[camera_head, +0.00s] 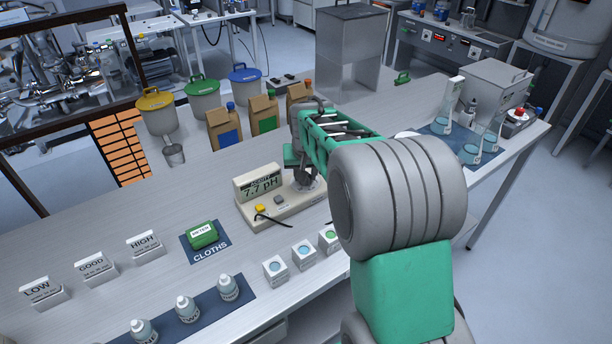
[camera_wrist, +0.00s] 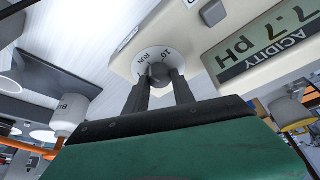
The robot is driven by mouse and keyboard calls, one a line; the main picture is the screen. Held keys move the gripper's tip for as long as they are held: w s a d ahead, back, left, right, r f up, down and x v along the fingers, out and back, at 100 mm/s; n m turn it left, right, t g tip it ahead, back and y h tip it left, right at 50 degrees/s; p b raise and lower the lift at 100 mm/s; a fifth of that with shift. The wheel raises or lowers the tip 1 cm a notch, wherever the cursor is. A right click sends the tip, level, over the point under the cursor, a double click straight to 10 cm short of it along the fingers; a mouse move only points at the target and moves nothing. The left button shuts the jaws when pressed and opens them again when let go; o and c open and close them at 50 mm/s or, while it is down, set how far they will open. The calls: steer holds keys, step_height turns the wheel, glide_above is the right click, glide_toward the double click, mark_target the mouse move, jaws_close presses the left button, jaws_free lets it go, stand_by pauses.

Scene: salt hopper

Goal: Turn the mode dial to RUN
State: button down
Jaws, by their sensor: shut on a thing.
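The pH meter (camera_head: 285,209) is a cream box on the bench with a raised display (camera_head: 259,183) reading 7.7 pH. In the wrist view the display (camera_wrist: 265,45) reads "ACIDITY 7.7 pH". The mode dial (camera_wrist: 160,73) is a grey knob on a round white plate (camera_wrist: 152,55) marked "10" and "RUN". My gripper (camera_wrist: 160,80) is shut on the knob, with a dark finger on each side. In the head view my gripper (camera_head: 304,181) is at the meter's right end and hides most of the dial. I cannot tell which mark the knob points to.
A yellow button (camera_head: 260,208) and a grey button (camera_head: 279,200) sit on the meter. Small white boxes (camera_head: 303,254) stand in front of it. A green pad (camera_head: 202,235) lies on a blue cloth mat to the left. Brown bags (camera_head: 263,112) stand behind.

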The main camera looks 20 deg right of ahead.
mark_target(306, 191)
steer(key=shift+m, duration=0.4)
steer(key=c, duration=1.1)
jaws_free()
steer(key=shift+o, duration=0.2)
steer(key=b+v, duration=0.1)
steer(key=v, duration=0.7)
steer(key=shift+f, duration=0.1)
